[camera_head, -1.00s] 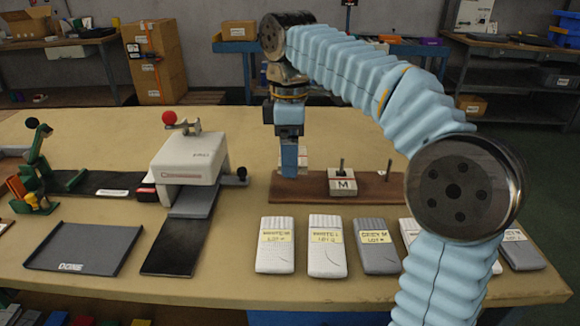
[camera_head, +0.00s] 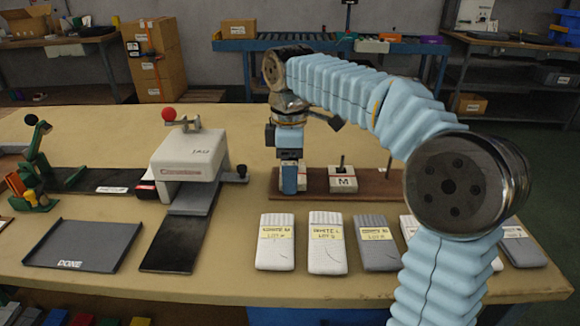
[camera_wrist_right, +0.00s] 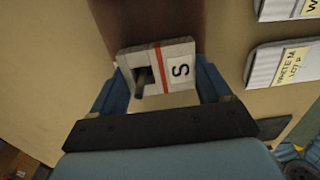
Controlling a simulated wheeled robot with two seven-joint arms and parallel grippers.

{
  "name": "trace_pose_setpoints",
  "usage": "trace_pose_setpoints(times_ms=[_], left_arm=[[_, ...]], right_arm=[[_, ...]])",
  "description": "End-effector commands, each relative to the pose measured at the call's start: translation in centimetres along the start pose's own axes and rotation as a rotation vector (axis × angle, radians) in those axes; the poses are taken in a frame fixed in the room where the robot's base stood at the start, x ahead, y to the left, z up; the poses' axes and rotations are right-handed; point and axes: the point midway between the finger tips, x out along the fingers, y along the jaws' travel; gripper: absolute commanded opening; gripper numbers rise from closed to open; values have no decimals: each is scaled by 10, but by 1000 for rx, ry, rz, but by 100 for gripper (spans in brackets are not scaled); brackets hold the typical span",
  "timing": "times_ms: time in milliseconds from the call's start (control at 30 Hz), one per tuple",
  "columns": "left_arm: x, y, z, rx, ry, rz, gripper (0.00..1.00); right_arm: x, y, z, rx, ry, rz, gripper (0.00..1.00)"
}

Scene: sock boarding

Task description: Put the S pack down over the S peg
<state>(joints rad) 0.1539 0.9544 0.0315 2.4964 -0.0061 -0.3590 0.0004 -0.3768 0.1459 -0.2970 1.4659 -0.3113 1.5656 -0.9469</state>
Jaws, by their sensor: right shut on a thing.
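The S pack (camera_wrist_right: 160,70) is a pale block with a red stripe and a black S. My right gripper (camera_wrist_right: 160,85) is shut on it, a blue finger on each side. The dark S peg (camera_wrist_right: 143,82) shows in the pack's opening in the right wrist view. In the head view the right gripper (camera_head: 290,180) is low at the left end of the brown peg board (camera_head: 315,194), hiding most of the pack. Whether the pack touches the board I cannot tell. My left gripper is not in view.
The M pack (camera_head: 343,180) sits around its peg just to the right. A bare thin peg (camera_head: 389,166) stands farther right. Several labelled sock packs (camera_head: 327,250) lie in front. A white press (camera_head: 189,157) and the DONE tray (camera_head: 80,247) are at left.

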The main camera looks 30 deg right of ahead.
Motion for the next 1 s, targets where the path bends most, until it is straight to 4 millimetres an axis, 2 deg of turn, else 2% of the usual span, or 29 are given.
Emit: trace_pose_setpoints(times_ms=[100, 133, 267, 500, 667, 767, 900, 1000], left_arm=[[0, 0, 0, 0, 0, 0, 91], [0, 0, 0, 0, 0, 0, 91], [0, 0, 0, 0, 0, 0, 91], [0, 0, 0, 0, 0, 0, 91], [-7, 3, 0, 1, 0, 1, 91], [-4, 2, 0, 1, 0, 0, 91], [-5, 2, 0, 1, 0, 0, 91], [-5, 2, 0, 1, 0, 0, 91]], right_arm=[[1, 0, 0, 0, 0, 0, 43], [1, 0, 0, 0, 0, 0, 79], [1, 0, 0, 0, 0, 0, 99], [0, 0, 0, 0, 0, 0, 100], [-17, 0, -1, -1, 1, 2, 100], [-36, 1, -1, 0, 2, 3, 100], [-74, 1, -1, 1, 2, 3, 100], [-94, 1, -1, 0, 1, 3, 100]])
